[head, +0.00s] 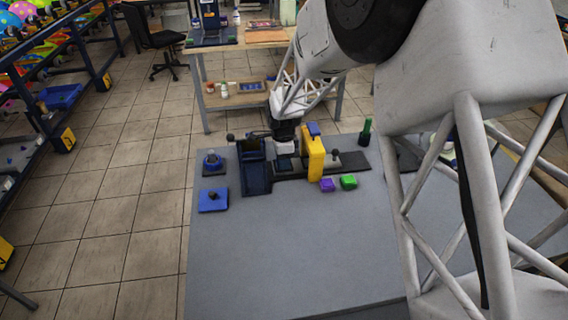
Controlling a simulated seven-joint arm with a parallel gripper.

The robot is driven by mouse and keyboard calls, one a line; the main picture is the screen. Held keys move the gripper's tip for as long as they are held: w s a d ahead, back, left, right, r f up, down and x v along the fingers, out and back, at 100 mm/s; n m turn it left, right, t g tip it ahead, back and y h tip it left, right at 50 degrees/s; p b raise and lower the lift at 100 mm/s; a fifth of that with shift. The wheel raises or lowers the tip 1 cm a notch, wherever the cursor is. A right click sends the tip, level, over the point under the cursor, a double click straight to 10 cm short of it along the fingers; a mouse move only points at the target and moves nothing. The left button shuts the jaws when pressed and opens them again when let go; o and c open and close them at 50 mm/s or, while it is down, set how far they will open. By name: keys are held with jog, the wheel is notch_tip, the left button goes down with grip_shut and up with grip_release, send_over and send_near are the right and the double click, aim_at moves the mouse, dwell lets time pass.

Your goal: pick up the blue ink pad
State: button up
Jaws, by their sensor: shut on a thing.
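My gripper (284,140) is small in the head view, over the machine at the back of the grey table. It is shut on a small dark blue-grey piece (285,148), between a dark blue upright part (254,166) and a yellow upright block (313,159). I cannot tell for certain whether the held piece is the blue ink pad; its fingertips are too small to make out. A flat blue pad-like block with a dark knob (213,199) lies on the table at left, apart from my gripper.
A dark green bottle (366,132) stands at the table's back. The grey table (270,260) is clear in front. My arm hides the right side.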

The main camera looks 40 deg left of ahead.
jog(key=shift+r, duration=0.7)
dwell(0.6)
jog(key=shift+r, duration=2.95)
